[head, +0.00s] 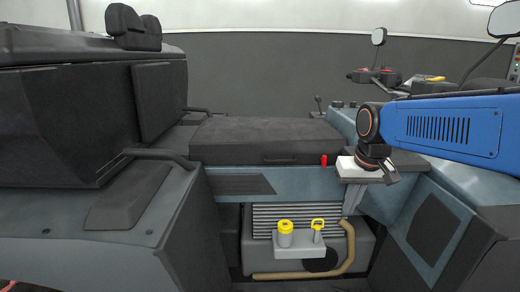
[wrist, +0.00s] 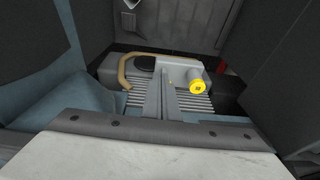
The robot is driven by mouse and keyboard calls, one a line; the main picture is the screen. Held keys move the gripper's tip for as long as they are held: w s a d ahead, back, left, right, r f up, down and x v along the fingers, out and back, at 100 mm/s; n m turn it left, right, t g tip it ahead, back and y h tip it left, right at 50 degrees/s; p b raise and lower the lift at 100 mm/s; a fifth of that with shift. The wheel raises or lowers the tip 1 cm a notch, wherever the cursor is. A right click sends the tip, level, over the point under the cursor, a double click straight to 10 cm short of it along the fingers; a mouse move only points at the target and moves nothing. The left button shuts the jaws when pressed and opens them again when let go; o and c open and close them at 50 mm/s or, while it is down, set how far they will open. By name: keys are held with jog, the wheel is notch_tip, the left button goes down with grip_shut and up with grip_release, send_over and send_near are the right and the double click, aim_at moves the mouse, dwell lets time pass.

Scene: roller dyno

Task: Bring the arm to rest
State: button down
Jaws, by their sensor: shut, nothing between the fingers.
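My gripper (head: 350,212) hangs from the blue arm at the right of the head view. Its white body is level and its grey fingers point down, shut and empty. The fingers also show in the wrist view (wrist: 163,76), close together over the grey engine unit. In the wrist view the yellow cap (wrist: 198,87) is right of the fingers. The handle is mostly hidden there.
The engine unit (head: 262,250) sits in a recess between blue-grey panels, with a tan pipe (head: 349,245) at its right. A dark seat-like box (head: 265,138) lies behind, with a red knob (head: 323,160) beside my gripper. Large dark bodywork (head: 75,120) fills the left.

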jog(key=s+d+f, duration=0.1)
jog(key=s+f, duration=0.4)
jog(key=s, duration=0.5)
jog(key=s+d+f+t, duration=0.1)
jog(key=s+f, duration=0.4)
jog(key=s, duration=0.6)
jog(key=shift+d+f+t, duration=0.3)
jog(key=shift+d, duration=0.35)
